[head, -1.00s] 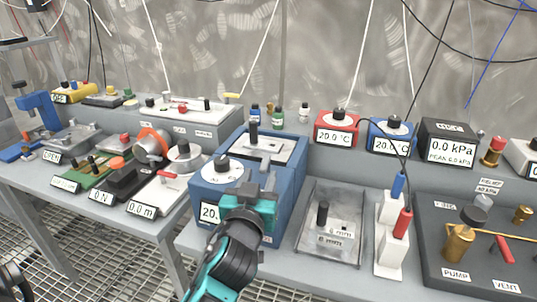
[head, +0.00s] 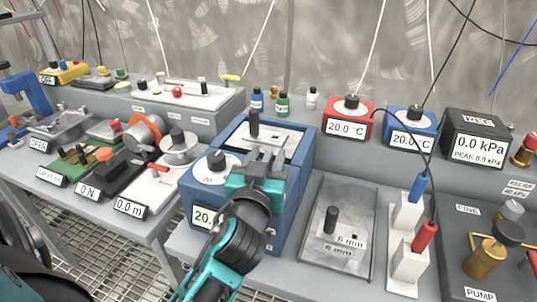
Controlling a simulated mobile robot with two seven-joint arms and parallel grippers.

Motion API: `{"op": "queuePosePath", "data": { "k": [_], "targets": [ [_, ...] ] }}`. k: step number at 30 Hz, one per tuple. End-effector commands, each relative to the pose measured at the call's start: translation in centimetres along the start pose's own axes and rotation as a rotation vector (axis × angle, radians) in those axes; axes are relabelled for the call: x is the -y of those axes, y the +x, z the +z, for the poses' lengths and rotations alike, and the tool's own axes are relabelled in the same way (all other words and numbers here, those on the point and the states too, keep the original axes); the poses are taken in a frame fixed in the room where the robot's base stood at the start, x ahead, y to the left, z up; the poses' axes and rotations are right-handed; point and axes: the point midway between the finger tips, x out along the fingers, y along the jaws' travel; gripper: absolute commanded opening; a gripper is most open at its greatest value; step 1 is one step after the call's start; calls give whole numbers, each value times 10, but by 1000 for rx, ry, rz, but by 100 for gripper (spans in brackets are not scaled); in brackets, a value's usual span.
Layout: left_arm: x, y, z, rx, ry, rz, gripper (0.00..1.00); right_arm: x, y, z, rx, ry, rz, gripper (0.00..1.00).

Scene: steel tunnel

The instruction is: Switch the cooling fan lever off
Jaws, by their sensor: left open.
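No label in view reads "cooling fan", so I cannot tell for certain which lever it is. A blue box (head: 285,205) with a dial (head: 217,166) and a partly hidden display stands in the middle of the bench. A black upright handle (head: 254,124) rises from the light plate on its top. My left gripper (head: 266,157) is over the front of this box, fingers pointing away from me, in front of the handle. It is open with nothing seen between its fingers. It hides part of the box's front and top. My right gripper is not in view.
Right of the box is a grey tray (head: 356,262) with a black peg, then white blocks with blue (head: 417,188) and red (head: 425,237) handles. Red (head: 349,117) and blue (head: 411,127) temperature units stand behind. Small bottles (head: 282,105) stand behind the box. Cables hang overhead.

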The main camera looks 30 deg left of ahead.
Motion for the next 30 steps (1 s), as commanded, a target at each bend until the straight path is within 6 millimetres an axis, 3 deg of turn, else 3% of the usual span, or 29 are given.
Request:
{"op": "queuePosePath", "data": {
  "k": [8,21,30],
  "targets": [
    [0,0,0,0,0,0,42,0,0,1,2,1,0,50],
    [0,0,0,0,0,0,0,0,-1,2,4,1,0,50],
    [0,0,-2,0,3,26,0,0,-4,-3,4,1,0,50]
  ]
}}
